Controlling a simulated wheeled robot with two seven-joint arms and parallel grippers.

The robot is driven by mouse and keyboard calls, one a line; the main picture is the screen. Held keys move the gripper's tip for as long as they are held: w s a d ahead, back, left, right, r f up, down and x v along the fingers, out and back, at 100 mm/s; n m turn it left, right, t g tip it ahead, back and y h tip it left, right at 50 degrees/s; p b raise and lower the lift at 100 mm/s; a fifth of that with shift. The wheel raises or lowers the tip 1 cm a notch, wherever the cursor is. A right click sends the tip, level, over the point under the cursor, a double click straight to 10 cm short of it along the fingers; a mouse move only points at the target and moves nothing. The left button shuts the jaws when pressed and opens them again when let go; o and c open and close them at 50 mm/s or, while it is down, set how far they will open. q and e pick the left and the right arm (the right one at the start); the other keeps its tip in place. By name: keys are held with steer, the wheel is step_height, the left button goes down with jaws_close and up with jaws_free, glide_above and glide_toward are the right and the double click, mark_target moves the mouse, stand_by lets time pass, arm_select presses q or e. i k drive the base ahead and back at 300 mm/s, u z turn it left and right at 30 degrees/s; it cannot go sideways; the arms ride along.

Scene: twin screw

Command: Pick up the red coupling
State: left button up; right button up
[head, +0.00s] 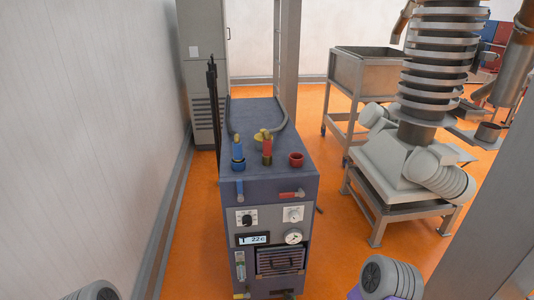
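On top of the dark blue machine (265,190) stands an upright red fitting (267,147) with brass-coloured parts at its top. To its right is a short, wide red ring or cup (296,159), apart from it. I cannot tell for sure which of these two red pieces is the coupling. To the left, a blue fitting (238,151) with a brass tip stands upright over a darker blue ring (238,165). Neither of my grippers is in the head view, and nothing is seen touching the fittings.
Grey hoses (283,115) run along the machine's top behind the fittings. Its front has a red-handled valve (291,194), a blue-handled valve (240,188), a gauge (293,237) and a display (254,239). A ribbed metal column (432,70) stands right; a wall (90,120) rises left.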

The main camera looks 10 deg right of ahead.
mark_target(267, 155)
steer(key=u, duration=0.1)
steer(key=k, duration=0.4)
steer(key=z, duration=0.6)
steer(key=i, duration=1.5)
